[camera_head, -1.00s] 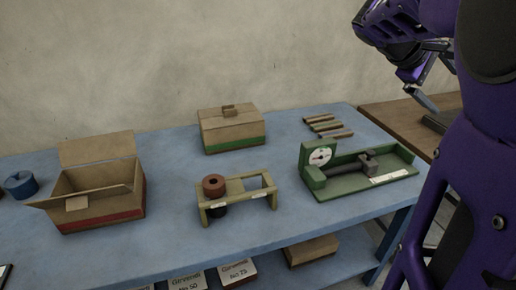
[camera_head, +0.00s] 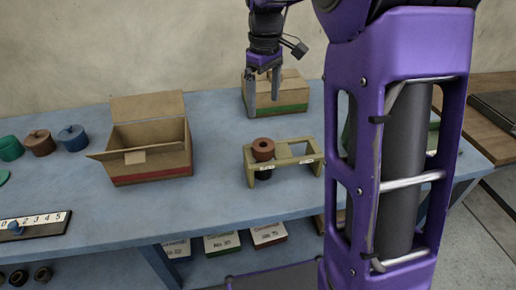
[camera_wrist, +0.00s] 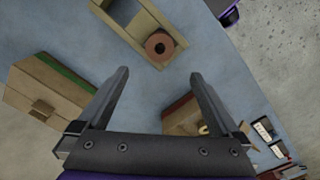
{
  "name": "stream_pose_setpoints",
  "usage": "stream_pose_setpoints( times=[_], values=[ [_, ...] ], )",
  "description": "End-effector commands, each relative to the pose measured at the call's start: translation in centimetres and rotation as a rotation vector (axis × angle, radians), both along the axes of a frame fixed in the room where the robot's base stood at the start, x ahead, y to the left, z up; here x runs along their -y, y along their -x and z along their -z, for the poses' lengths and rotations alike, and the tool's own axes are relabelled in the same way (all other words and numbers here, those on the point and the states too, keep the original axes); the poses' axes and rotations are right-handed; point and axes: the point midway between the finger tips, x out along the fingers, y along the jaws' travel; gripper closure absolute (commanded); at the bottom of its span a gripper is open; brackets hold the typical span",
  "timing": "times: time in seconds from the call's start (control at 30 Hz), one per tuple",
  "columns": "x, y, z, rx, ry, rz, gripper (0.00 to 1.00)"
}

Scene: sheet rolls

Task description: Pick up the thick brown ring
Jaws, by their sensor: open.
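The thick brown ring (camera_head: 263,146) is reddish brown with a hole in its top. It sits at the left end of a pale wooden stand (camera_head: 297,160), above a black part. In the wrist view the ring (camera_wrist: 160,46) lies at one end of the stand (camera_wrist: 122,30), beyond the fingertips. My gripper (camera_head: 263,106) points down, open and empty, above and apart from the ring. Its two fingers also show in the wrist view (camera_wrist: 160,75), with nothing between them.
An open cardboard box (camera_head: 150,165) stands left of the stand. A closed box with a green band (camera_head: 289,97) is behind it. Green, brown and blue rolls (camera_head: 72,137) stand far left. My arm hides the table's right part. Bare blue table lies around the stand.

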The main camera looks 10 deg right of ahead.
Motion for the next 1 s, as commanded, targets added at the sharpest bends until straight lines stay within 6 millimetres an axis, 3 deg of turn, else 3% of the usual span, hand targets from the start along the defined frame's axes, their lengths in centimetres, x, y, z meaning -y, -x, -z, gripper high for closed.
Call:
stream_pose_setpoints(
  times=[0.1, 0.33, 0.67, 1.0],
  values=[
    [0.0, 0.1, 3.1, -0.004, 0.001, -0.001, 0.0],
    [0.0, 0.1, 7.8, -0.004, 0.002, 0.0, 0.0],
    [0.0, 0.0, 10.6, -0.002, 0.003, 0.0, 0.0],
    [-0.1, 0.0, 14.8, -0.001, 0.003, 0.0, 0.0]
  ],
)
